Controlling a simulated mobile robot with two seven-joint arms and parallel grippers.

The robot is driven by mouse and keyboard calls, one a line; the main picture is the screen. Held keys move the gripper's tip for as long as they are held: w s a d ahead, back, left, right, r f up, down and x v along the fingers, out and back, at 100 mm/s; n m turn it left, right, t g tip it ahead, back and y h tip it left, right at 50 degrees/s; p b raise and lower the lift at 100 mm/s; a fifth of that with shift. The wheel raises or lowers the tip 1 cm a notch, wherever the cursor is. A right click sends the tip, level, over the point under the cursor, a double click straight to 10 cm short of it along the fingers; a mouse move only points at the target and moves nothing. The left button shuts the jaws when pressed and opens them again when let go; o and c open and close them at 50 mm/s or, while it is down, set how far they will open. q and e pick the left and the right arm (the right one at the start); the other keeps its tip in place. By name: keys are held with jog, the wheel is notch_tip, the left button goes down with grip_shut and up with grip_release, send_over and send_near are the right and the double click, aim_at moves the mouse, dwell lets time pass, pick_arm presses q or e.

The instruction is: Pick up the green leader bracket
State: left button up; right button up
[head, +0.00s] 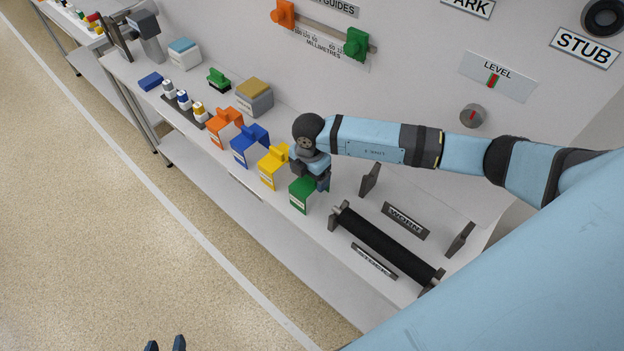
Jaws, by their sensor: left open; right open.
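The green leader bracket (301,196) stands at the front edge of the bench, at the near end of a row of coloured brackets. It has a pale label on its front. My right gripper (322,183) is open, pointing down over its top right part. The gripper hides the bracket's top, so I cannot tell whether the fingers are around it or touching it. My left gripper (165,345) is open, with only its fingertips showing at the bottom edge, over the floor and far from the bracket.
Yellow (273,167), blue (250,146) and orange (224,128) brackets stand close by along the row. A black roller (385,243) lies between stands to the right, near "WORN" (406,221) and "STOCK" (374,261) signs. A small green-topped item (218,80) sits farther back. The floor (120,200) is clear.

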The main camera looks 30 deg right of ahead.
jog(key=shift+a, duration=0.1)
jog(key=c, duration=1)
jog(key=shift+c, duration=0.2)
jog(key=shift+r, duration=0.15)
